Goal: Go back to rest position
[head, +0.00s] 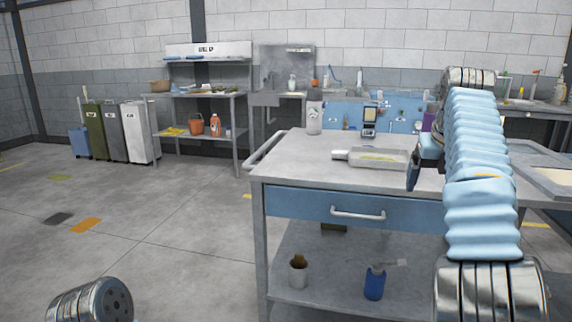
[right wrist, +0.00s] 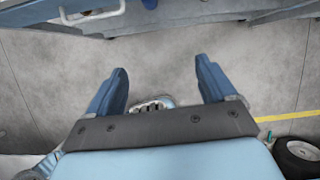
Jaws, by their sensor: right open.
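My right arm rises at the right of the head view, in front of the workbench (head: 290,168). Its gripper (head: 415,170) shows partly beside the sleeve, near the bench's right part. In the right wrist view my right gripper (right wrist: 160,75) has its two blue fingers spread wide, with nothing between them and grey floor below. Only a metal joint of my left arm shows at the lower left of the head view. My left gripper is out of the picture.
A metal tray (head: 376,158) and a small device (head: 369,122) stand on the bench. A white container (head: 314,118) stands at its back left. Bins (head: 140,133) stand far left.

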